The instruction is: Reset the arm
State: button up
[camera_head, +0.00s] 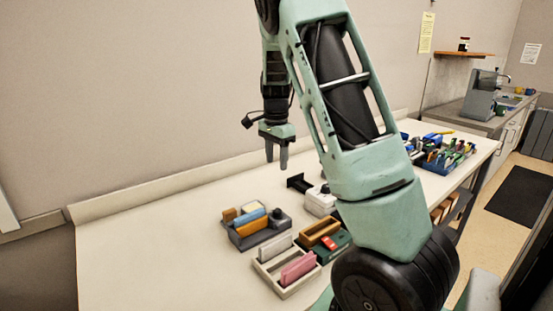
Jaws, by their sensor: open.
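My gripper (277,157) hangs above the back part of the white table (160,240), fingers pointing down. Its two fingers are a little apart with nothing between them. My green arm rises from the lower right, bends at the top of the picture and comes down to the gripper. The arm hides part of the table's middle and whatever stands behind it.
Below the gripper are a dark tray (240,241) of coloured blocks, a cream tray (287,292) with pink and white pieces, and a green-based box (343,243). A blue bin (431,167) stands further right. The table's left end is clear.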

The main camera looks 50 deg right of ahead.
jog(key=shift+r, duration=0.1)
dwell(0.5)
jog(key=s+a+n+y, duration=0.2)
jog(key=a+n, duration=1)
jog(key=a, duration=1.6)
jog(key=s+a+n+h, duration=0.1)
jog(key=s+a+n, duration=1.5)
jog(key=s, duration=0.5)
jog(key=shift+a+f, duration=0.3)
jog(key=shift+f, duration=0.1)
